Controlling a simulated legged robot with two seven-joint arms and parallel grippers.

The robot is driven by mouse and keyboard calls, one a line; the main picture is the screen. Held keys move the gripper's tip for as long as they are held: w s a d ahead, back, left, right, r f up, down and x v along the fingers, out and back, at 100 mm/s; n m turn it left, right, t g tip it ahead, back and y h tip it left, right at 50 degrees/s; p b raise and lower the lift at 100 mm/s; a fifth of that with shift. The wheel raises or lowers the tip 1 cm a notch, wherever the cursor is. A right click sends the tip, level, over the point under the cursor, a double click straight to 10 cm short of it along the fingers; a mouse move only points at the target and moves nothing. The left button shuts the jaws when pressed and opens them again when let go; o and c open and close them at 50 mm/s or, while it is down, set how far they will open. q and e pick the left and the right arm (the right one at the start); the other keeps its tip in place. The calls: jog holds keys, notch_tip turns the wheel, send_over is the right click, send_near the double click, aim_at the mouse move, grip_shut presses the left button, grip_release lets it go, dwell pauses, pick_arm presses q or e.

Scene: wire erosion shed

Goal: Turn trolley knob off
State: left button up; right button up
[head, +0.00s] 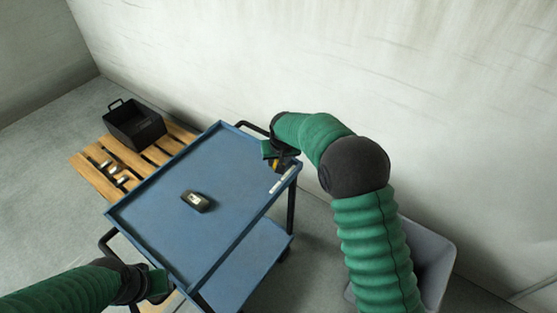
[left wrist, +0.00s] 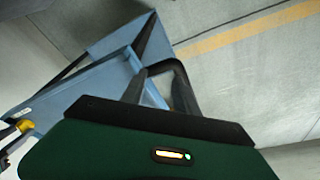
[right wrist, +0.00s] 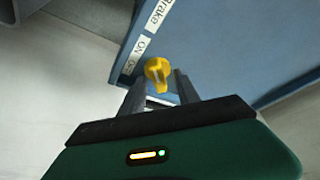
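The blue trolley (head: 235,165) stands in front of me. Its yellow knob (right wrist: 157,72) sticks out beside the labels "Brake", "ON" and "OFF" in the right wrist view, close to the lower labels. My right gripper (right wrist: 160,88) is open, its fingers on either side of the knob, with visible gaps. In the head view my right gripper (head: 283,160) is at the trolley's right end, and the arm partly covers that spot. The knob also shows at the left edge of the left wrist view (left wrist: 23,126).
A dark device (head: 195,201) lies on the trolley top. A wooden pallet (head: 92,178) with a black box (head: 134,124) and small metal parts is at left. A grey bin (head: 440,262) stands at right, behind my right arm. The wall is close behind the trolley.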

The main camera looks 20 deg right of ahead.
jog(key=c, duration=0.5)
jog(key=shift+d, duration=0.15)
grip_shut()
pick_arm(q)
jog(key=shift+d, duration=0.1)
jog(key=shift+r, duration=0.1)
